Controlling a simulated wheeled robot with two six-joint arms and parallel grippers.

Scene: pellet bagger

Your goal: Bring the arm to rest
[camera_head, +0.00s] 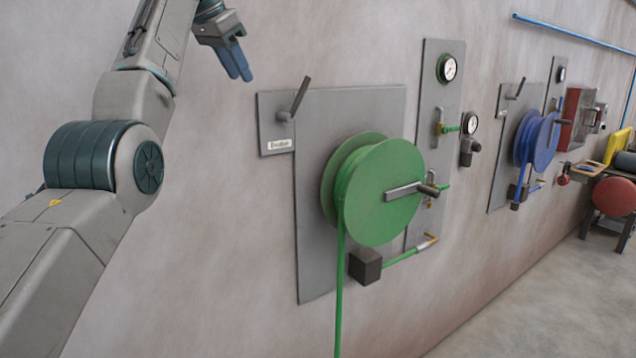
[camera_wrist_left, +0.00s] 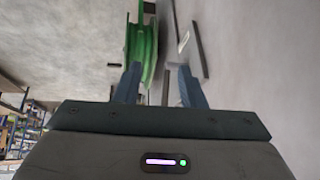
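My left arm rises from the lower left in the head view, and its gripper (camera_head: 235,62) is at the top, in front of the bare wall and up and left of the green hose reel. The wrist view shows the left gripper's two blue fingers (camera_wrist_left: 157,88) apart with nothing between them touching. The green reel (camera_wrist_left: 141,45) shows beyond the fingers in that view, at a distance. My right gripper is in neither view.
The green hose reel (camera_head: 383,193) with a crank stands on a grey wall panel (camera_head: 314,225). A lever (camera_head: 293,102) is on a small labelled plate left of it. Gauges (camera_head: 446,68) and a blue reel (camera_head: 537,139) are farther right.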

